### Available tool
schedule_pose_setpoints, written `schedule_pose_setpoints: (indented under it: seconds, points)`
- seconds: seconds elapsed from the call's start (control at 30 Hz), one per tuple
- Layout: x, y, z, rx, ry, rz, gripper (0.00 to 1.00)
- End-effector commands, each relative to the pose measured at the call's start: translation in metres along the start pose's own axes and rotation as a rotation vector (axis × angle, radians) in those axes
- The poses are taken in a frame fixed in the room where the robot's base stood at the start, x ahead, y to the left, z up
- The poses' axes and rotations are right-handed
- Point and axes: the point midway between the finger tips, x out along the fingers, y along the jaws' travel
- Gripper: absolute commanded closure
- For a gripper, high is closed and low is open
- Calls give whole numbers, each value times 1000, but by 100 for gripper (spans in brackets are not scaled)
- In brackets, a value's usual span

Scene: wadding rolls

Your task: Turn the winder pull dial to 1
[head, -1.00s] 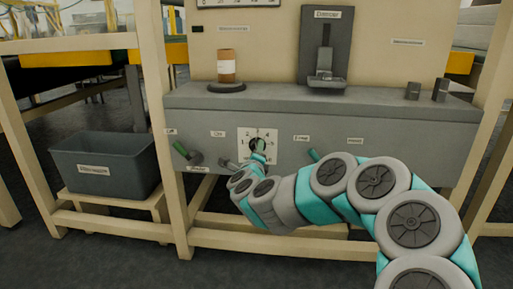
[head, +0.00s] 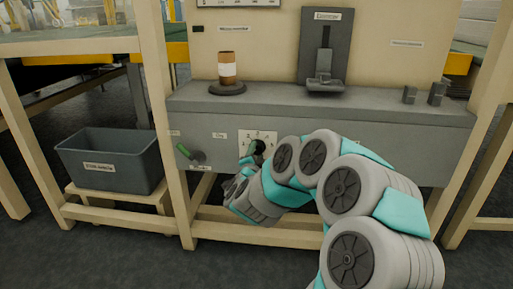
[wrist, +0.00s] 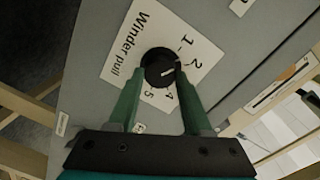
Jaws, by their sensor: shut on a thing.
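The winder pull dial (wrist: 157,62) is a round black knob on a white plate (wrist: 122,45) printed "Winder pull" with numbers around it. Its white pointer line lies on the side toward the hidden spot between 2 and 4, away from the 1. My gripper (wrist: 158,74) has its two green fingers on either side of the knob, shut on it. In the head view the plate (head: 244,135) is on the grey panel front, with the dark dial (head: 260,146) partly behind my gripper (head: 250,158).
A green-handled lever (head: 184,151) sits left of the plate on the panel (head: 400,140). A brown and white roll (head: 227,66) stands on the ledge above. A grey bin (head: 110,160) rests on a low stand at left. Wooden frame posts (head: 170,120) flank the panel.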

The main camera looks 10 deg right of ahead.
Motion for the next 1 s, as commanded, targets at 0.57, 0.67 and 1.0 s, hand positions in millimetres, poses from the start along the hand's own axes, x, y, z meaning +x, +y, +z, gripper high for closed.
schedule_pose_setpoints:
  seconds: [0.57,0.67,1.0]
  points:
    - [0,0,1,-317,11,6,100]
    - [0,0,2,-333,12,6,100]
    - [0,0,2,-344,12,6,100]
